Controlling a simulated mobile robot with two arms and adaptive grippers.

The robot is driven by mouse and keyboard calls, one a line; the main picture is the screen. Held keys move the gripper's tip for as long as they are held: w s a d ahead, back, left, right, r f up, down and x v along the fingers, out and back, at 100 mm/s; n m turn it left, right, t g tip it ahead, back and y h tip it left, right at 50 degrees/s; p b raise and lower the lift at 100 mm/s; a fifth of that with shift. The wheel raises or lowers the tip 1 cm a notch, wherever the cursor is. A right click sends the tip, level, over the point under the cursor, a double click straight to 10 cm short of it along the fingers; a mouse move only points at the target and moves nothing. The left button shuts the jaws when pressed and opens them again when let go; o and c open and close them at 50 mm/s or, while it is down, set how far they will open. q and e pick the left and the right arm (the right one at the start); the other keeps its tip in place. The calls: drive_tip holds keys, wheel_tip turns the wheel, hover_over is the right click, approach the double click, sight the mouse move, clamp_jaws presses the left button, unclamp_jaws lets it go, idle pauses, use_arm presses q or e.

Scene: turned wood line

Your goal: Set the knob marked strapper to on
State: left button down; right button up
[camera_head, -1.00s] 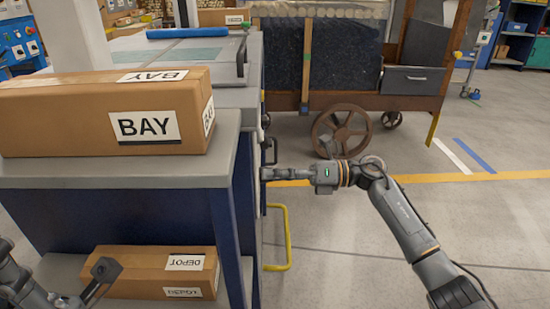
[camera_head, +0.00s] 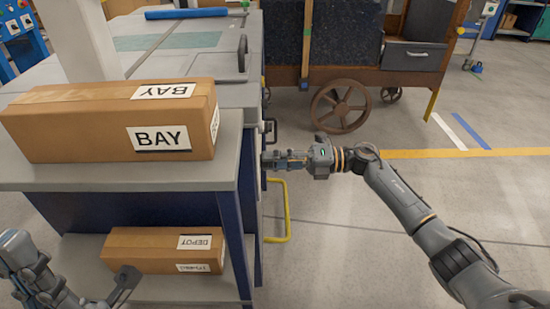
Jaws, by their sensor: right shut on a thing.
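My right gripper (camera_head: 268,161) reaches in from the right. Its fingertips are against the right side of the blue and grey machine (camera_head: 250,190), shut on a small part there that looks like a knob. The gripper covers most of that part, and no strapper marking or on mark can be read. A dark handle (camera_head: 269,130) sits just above the fingertips. My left gripper (camera_head: 124,283) is at the lower left, in front of the lower shelf. Only part of it shows, so I cannot tell its opening.
A BAY carton (camera_head: 75,130) lies on the machine's near top, and a DEPOT carton (camera_head: 150,250) on the shelf below. A yellow rail (camera_head: 287,212) juts out under my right gripper. A wheeled wooden cart (camera_head: 350,75) stands behind. The floor at right is open.

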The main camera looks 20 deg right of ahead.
drive_tip(key=o, duration=1.2)
drive_tip(key=shift+c, duration=0.2)
drive_tip(key=v, duration=1.2)
